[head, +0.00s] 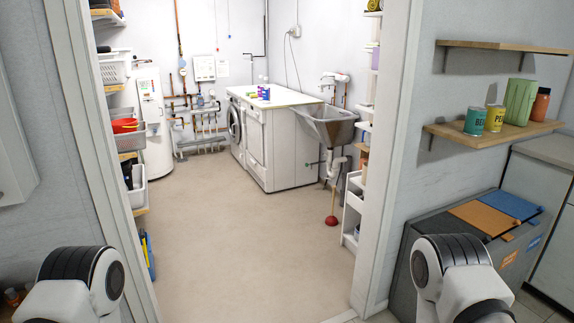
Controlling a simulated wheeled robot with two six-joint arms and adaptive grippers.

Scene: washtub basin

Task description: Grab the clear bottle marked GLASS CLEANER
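I cannot make out a clear bottle marked GLASS CLEANER in the head view. Several small purple, green and dark containers (262,92) stand on the white top (280,97) over the washing machines, too far away for their labels to be read. Grey utility sink (333,127) stands just right of the machines, with a tap above it; its inside is mostly hidden. Only upper parts of my two arms show at the lower left and lower right. Both grippers are out of view.
A doorway with white frames (389,150) opens onto a clear beige floor (235,235). Shelves with baskets (127,130) line its left side. A red plunger (331,220) stands under the sink. Wall shelves with cans (495,118) and grey bins (430,222) are at right.

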